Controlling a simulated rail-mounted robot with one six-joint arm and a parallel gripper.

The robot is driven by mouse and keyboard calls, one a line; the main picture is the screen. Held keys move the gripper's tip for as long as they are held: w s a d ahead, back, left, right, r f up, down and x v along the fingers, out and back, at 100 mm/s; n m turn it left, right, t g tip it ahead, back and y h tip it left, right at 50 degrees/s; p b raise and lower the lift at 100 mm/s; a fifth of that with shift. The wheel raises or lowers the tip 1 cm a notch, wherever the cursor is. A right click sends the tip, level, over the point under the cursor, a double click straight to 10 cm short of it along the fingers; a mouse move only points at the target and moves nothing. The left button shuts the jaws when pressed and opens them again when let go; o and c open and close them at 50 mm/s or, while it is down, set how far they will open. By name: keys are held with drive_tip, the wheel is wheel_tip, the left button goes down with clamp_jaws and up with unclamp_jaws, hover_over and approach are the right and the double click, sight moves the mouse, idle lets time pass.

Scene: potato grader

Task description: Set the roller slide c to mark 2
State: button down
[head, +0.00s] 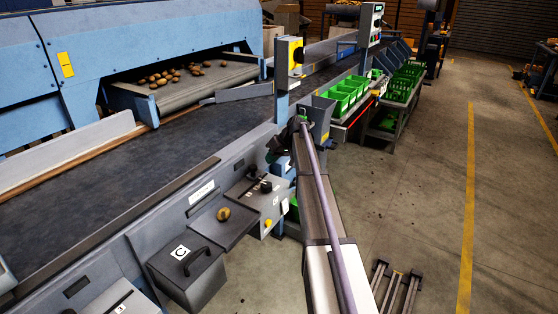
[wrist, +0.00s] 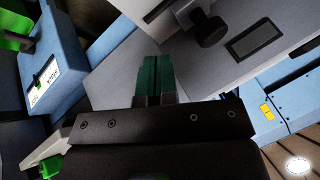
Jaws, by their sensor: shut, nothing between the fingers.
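My gripper (wrist: 156,65) shows in the wrist view with its two dark green fingers together and nothing between them. The fingers are in front of a grey panel (wrist: 118,82); whether they touch it I cannot tell. A dark round knob (wrist: 208,28) sticks out from a grey face to the upper right of the fingertips, apart from them. I cannot tell for sure which part is roller slide c. In the head view, a grey box with a handle (head: 187,268) bears a round mark that may be a C. No mark 2 is readable.
A blue box (wrist: 52,75) with a white label and green pointer stands left in the wrist view. In the head view, a panel with dark knobs (head: 258,193) sits beside the dark belt (head: 130,160). Green crates (head: 346,94) stand behind. Floor at right is mostly clear.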

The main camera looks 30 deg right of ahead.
sight(256, 182)
drive_tip(key=a, duration=0.3)
drive_tip(key=shift+s+f+p, duration=0.1)
drive_tip(key=shift+f+p, duration=0.1)
drive_tip(key=shift+p, duration=0.2)
drive_tip(key=shift+a, duration=0.45)
drive_tip(key=shift+a, duration=0.1)
drive_tip(key=s+a, duration=0.1)
drive_tip(key=a, duration=0.1)
drive_tip(key=s+a, duration=0.1)
drive_tip(key=a, duration=0.1)
drive_tip(key=shift+s, duration=0.15)
drive_tip(key=shift+d, duration=0.1)
